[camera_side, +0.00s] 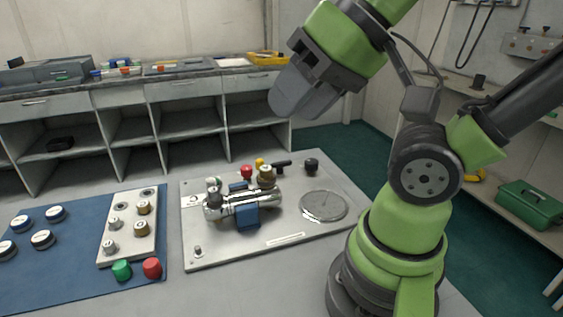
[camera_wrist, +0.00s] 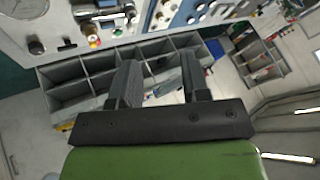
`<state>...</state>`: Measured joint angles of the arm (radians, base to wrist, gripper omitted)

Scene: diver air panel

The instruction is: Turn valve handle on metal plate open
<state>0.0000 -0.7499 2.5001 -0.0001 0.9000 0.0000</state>
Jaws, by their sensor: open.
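The metal plate (camera_side: 225,250) lies on the table in the middle of the side view. On it sits a shiny cylindrical valve assembly (camera_side: 232,207) with a blue block, red and yellow knobs, and a brass-coloured fitting. A black handle (camera_side: 282,163) sticks out at its back right; I cannot tell for certain whether this is the valve handle. My gripper (camera_side: 285,103) is high above and behind the plate, clear of everything. In the wrist view my gripper (camera_wrist: 159,60) has its two fingers apart with nothing held. The assembly also shows there at upper left (camera_wrist: 88,17).
A blue mat (camera_side: 65,290) at left holds round caps, a fitting block (camera_side: 128,240), and green and red knobs. A round disc (camera_side: 323,205) and black knob (camera_side: 311,165) are on the plate's right. Shelving with a cluttered counter (camera_side: 130,92) stands behind.

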